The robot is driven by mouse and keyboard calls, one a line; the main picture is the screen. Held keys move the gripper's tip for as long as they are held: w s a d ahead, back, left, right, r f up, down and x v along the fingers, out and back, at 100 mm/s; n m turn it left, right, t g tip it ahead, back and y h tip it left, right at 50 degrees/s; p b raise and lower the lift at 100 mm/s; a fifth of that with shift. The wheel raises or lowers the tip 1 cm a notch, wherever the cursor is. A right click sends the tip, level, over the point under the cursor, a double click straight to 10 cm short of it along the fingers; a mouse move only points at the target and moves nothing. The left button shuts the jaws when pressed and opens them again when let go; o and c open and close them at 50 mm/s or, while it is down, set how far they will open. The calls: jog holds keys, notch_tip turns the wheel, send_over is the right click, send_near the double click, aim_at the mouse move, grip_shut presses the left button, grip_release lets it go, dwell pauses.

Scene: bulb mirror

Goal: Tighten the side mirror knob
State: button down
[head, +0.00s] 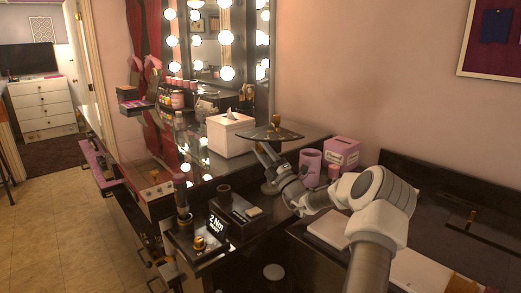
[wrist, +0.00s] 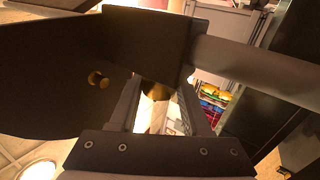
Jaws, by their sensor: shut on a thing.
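The side mirror is a dark rounded plate (head: 262,134) on a stand beside the vanity's white box, seen nearly edge-on. It fills the upper left of the wrist view (wrist: 45,75), next to a dark block (wrist: 150,35) and a rod (wrist: 240,62). The brassy side mirror knob (wrist: 155,91) sits between my fingers, partly hidden by the block. My gripper (head: 263,150) is beneath the plate in the head view; its fingers also show in the wrist view (wrist: 160,110), shut on the knob. A small gold fitting (wrist: 98,79) shows on the plate.
A white box (head: 230,135) stands left of the mirror. A pink cup (head: 310,167) and pink box (head: 342,152) are close to my arm's right. A black stand marked 2 Nm (head: 217,225), with a gold knob (head: 199,243), is in front.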

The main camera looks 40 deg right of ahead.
dwell(0.3)
jog(key=c, duration=0.6)
grip_release()
jog(key=shift+c, duration=0.2)
